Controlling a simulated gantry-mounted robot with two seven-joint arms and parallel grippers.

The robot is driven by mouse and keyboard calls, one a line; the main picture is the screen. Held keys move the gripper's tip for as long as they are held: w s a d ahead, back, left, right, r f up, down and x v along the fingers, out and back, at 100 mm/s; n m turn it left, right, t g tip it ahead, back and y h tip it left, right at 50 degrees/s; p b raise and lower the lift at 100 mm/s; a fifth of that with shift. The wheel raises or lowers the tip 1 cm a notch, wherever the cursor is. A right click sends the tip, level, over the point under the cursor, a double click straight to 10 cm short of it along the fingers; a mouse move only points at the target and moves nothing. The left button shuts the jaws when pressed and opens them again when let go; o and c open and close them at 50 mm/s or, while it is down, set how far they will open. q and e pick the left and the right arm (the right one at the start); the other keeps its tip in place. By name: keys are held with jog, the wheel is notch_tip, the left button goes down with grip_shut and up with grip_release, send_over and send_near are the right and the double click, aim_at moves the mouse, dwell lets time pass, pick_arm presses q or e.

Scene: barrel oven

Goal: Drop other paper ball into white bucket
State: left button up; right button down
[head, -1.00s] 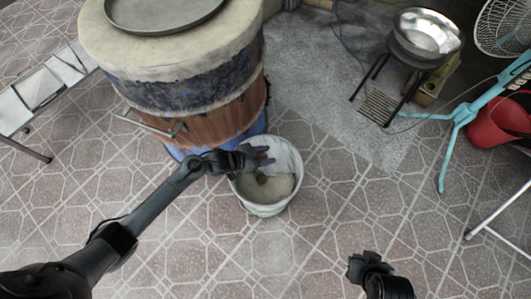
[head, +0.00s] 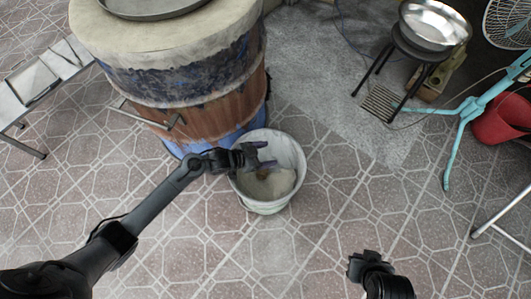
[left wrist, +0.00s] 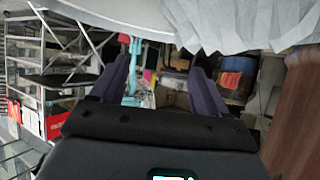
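The white bucket (head: 290,152) stands on the tiled floor beside the barrel oven. A small brown lump (head: 262,174), seemingly a paper ball, shows inside the bucket's opening, just below the left fingers and partly covered by them. My left gripper (head: 268,155) is over the bucket's mouth. In the left wrist view its two purple fingers (left wrist: 158,85) are spread with nothing visible between them. The bucket's white crinkled lining (left wrist: 240,25) fills the top of that view. My right gripper (head: 364,262) is low over bare floor, apart from the bucket; its finger gap is unclear.
The barrel oven (head: 215,90) with a round tray on top stands behind left of the bucket. A metal bowl on a stand (head: 432,28), a teal fan stand (head: 460,118) and a red basin (head: 497,122) are at right. The floor in front is clear.

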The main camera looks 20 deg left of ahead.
pick_arm(q)
jog(key=p+v, duration=0.6)
jog(key=v, duration=0.5)
jog(key=shift+s, duration=0.1)
dwell(0.5)
